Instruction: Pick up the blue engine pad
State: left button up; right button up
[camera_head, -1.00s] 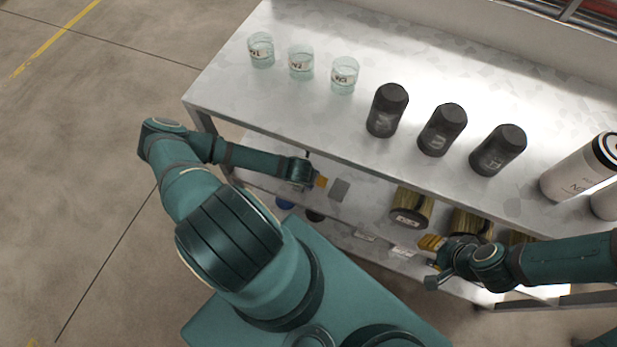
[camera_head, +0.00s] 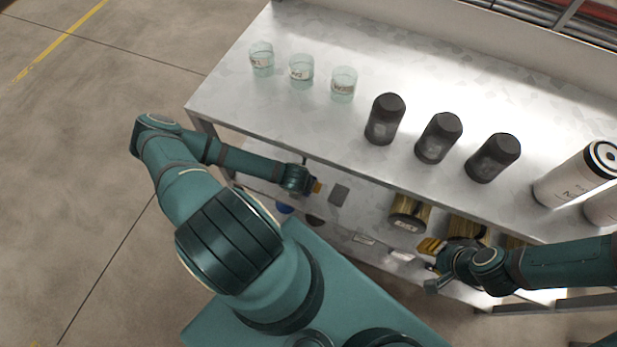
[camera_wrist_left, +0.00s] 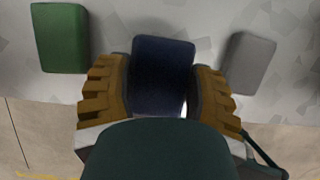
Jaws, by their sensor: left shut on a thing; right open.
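The blue engine pad (camera_wrist_left: 162,70) is a dark blue rounded block in the middle of the left wrist view. My left gripper (camera_wrist_left: 160,92) has its orange-brown fingers on both sides of the pad and is shut on it. In the head view my left gripper (camera_head: 314,187) reaches in at the lower shelf, and I cannot make out the pad there. A green pad (camera_wrist_left: 61,38) lies to the left and a grey pad (camera_wrist_left: 249,63) to the right in the wrist view. The grey pad also shows in the head view (camera_head: 339,194). My right gripper (camera_head: 432,245) is open and empty near the shelf front.
The upper shelf (camera_head: 300,120) overhangs the lower one. It holds clear glass jars (camera_head: 301,70), black canisters (camera_head: 439,138) and white cylinders (camera_head: 577,175). Yellowish cylindrical filters (camera_head: 410,213) stand on the lower shelf, close to my right gripper.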

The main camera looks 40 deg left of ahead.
pick_arm(q)
jog(key=s+d, duration=0.2)
jog(key=s, duration=0.5)
jog(key=s+d+p, duration=0.1)
jog(key=s+d, duration=0.1)
jog(key=s, duration=0.6)
jog(key=shift+d+p, duration=0.3)
jog(key=shift+d, duration=0.05)
